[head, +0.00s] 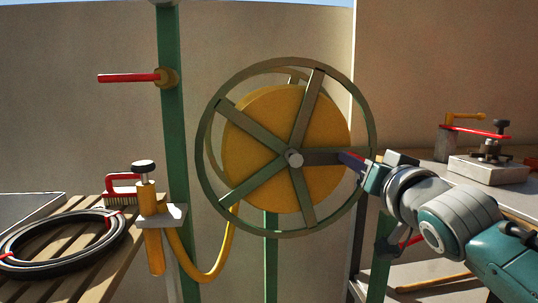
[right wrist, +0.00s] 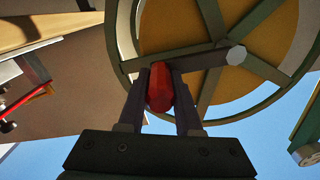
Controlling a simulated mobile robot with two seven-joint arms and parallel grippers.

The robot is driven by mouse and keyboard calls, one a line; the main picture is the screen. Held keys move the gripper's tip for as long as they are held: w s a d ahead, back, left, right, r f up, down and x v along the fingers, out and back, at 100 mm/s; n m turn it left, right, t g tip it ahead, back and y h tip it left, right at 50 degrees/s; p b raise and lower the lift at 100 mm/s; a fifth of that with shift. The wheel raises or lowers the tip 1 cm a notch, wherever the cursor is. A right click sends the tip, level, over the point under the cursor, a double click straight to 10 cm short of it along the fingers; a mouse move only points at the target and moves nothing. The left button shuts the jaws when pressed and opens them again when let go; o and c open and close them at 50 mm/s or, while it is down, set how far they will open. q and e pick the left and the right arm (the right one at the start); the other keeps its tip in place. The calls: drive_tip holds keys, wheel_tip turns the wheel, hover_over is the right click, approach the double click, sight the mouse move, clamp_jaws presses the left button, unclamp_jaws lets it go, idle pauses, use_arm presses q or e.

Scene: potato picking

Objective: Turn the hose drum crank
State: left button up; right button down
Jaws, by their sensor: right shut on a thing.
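The hose drum (head: 255,145) is a yellow drum behind a green spoked wheel (head: 218,103), mounted on a green post. A dark crank arm (head: 321,158) runs right from the grey hub (head: 294,158). My right gripper (head: 354,161) is at the crank's outer end, by the wheel's right rim. In the right wrist view, the red crank handle (right wrist: 159,85) lies between the two fingers of my right gripper (right wrist: 160,95), which is shut on it. The drum wheel (right wrist: 125,50) and hub (right wrist: 236,55) show behind it. My left gripper is not in view.
A slatted table (head: 75,240) at left holds a coiled black hose (head: 60,240) and a red-handled brush (head: 122,190). A yellow hose (head: 215,277) hangs below the drum. A red lever (head: 128,78) sticks out from the left green post (head: 172,120). A workbench with a metal fixture (head: 487,168) stands at right.

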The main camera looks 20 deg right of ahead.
drive_tip(key=c, duration=0.6)
unclamp_jaws()
drive_tip(key=p+v, duration=0.1)
drive_tip(key=v, duration=0.9)
drive_tip(key=shift+p, duration=0.4)
drive_tip(key=shift+d, duration=0.1)
